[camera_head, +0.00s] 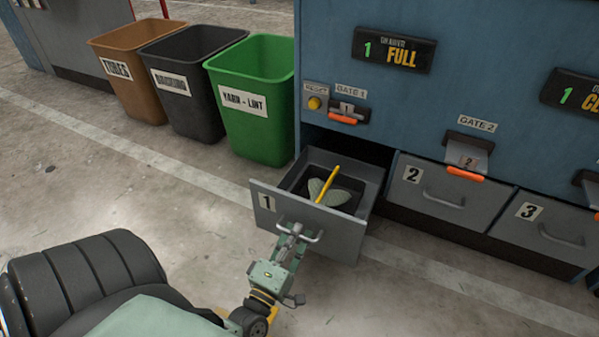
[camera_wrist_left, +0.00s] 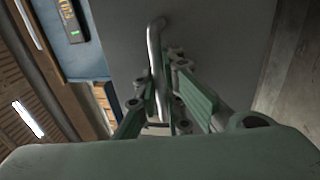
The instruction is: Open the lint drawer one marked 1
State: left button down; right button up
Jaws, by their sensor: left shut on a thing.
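The lint drawer marked 1 (camera_head: 337,234) stands pulled out from the blue cabinet in the head view. Its grey front carries a white "1" label and a metal handle (camera_head: 312,236). My left gripper (camera_head: 293,233) is at the drawer front, shut on the handle. The left wrist view shows the handle (camera_wrist_left: 153,50) between the green fingers (camera_wrist_left: 170,105). Inside the drawer are a yellow stick (camera_head: 328,184) and a pale green piece (camera_head: 337,198); I cannot tell whether they are joined. My right gripper is not in view.
Brown (camera_head: 133,75), black (camera_head: 190,85) and green (camera_head: 253,105) bins stand left of the cabinet (camera_head: 470,45). Drawers 2 (camera_head: 440,192) and 3 (camera_head: 545,238) are shut to the right. Gate levers (camera_head: 347,113) sit above the drawers. The floor in front is clear.

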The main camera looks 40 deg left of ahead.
pick_arm(q)
jog(key=shift+s, duration=0.1)
jog(key=c, duration=1.8)
grip_release()
jog(key=shift+c, duration=0.2)
